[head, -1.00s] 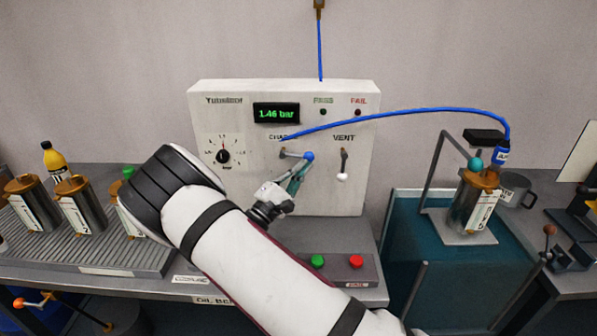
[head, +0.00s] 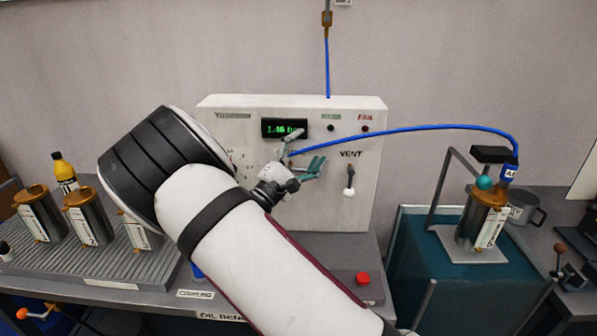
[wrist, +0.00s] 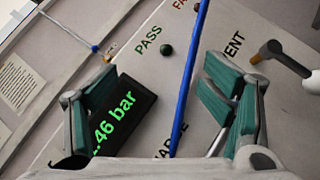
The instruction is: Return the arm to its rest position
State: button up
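My gripper (head: 302,152) is in front of the white test panel (head: 345,215) in the head view, with its fingers spread apart. In the wrist view my gripper (wrist: 170,115) shows two green-padded fingers wide open with nothing held between them. The blue hose (wrist: 187,85) passes across the gap in that view, and I cannot tell how near it is. The display (wrist: 122,115) reads about 1.46 bar and is partly behind the left finger. The charge lever is hidden behind my gripper and arm in the head view.
The vent lever (head: 349,180) hangs down with a white knob. The blue hose (head: 420,128) arches right to a pump tube (head: 478,222) in a clamp stand. More tubes (head: 88,217) stand on the ribbed rack (head: 110,262) at left, beside a yellow bottle (head: 63,168). A red button (head: 363,278) sits below the panel.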

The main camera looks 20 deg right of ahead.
jog(key=shift+d+r, duration=0.15)
jog(key=shift+d, duration=0.3)
grip_shut()
jog(key=s+d+r+m+g+y+p, duration=0.1)
jog(key=s+d+m+g+y, duration=0.25)
jog(key=s+d+g, duration=0.45)
jog(key=s+d+r+m+g+y, duration=0.1)
jog(key=s+d+m+g+y, duration=0.3)
jog(key=s, duration=0.8)
jog(key=s+a+r+m+t+y, duration=0.1)
jog(key=s+a+m+t+y, duration=0.1)
jog(key=s+a+y, duration=0.4)
jog(key=s+a+r+m+t+y+p, duration=0.1)
jog(key=s+a+y, duration=0.5)
jog(key=s, duration=0.9)
jog(key=shift+s+a+r+m+t, duration=0.35)
jog(key=shift+a+r+m+t, duration=0.15)
jog(key=shift+a+r, duration=0.35)
